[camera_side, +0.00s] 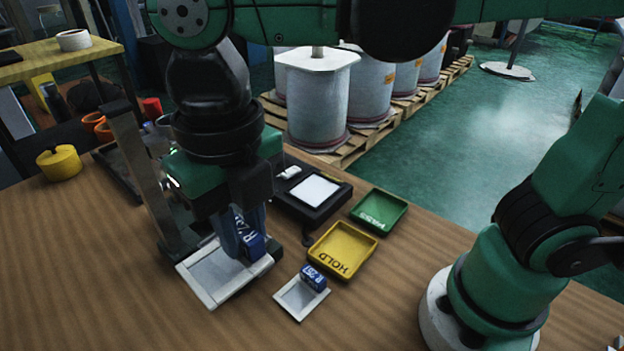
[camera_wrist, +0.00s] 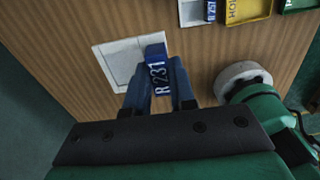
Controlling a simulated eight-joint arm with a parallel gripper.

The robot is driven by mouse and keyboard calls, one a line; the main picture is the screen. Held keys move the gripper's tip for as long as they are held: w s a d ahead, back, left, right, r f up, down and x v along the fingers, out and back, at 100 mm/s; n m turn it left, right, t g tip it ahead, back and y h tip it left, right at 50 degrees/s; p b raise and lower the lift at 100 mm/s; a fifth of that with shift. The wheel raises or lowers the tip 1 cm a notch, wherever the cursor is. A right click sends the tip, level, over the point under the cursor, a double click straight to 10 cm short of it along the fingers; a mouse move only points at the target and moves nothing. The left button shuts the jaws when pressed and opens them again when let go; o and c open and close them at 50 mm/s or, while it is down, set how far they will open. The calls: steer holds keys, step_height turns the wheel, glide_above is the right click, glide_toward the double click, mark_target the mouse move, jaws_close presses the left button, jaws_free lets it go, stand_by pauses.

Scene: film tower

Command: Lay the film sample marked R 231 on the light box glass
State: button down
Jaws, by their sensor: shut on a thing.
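My gripper (camera_wrist: 158,92) is shut on the blue tab of the R 231 film sample (camera_wrist: 157,72). In the side view, my gripper (camera_side: 243,238) points down over the left middle of the table. The sample's white-framed pale sheet (camera_side: 215,278) extends toward the front left from the tab. I cannot tell whether it clears the table. The black light box (camera_side: 285,206) stands behind and right of my gripper, with its bright white glass (camera_side: 315,191) bare.
A yellow HOLD tray (camera_side: 342,250) and a green PASS tray (camera_side: 379,211) stand right of the light box. A grey upright post (camera_side: 140,170) is left of my gripper. A yellow pot (camera_side: 60,163) sits far left. The front left table is clear.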

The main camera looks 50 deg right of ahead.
steer(key=shift+r, duration=0.75)
steer(key=m, duration=0.1)
steer(key=w+m, duration=0.1)
steer(key=shift+d+m, duration=0.3)
steer(key=shift+m, duration=0.1)
steer(key=w+d+f+m, duration=0.2)
steer(key=w+d+m, duration=0.25)
steer(key=m, duration=1.05)
steer(key=n, duration=1.9)
glide_above(322, 184)
step_height(322, 184, down, 8)
steer(key=shift+f, duration=0.1)
steer(key=shift+d+f+m, duration=0.1)
steer(key=shift+f+m, duration=0.1)
steer(key=shift+m, duration=0.1)
steer(key=shift+f, duration=2.5)
steer(key=shift+f, duration=0.35)
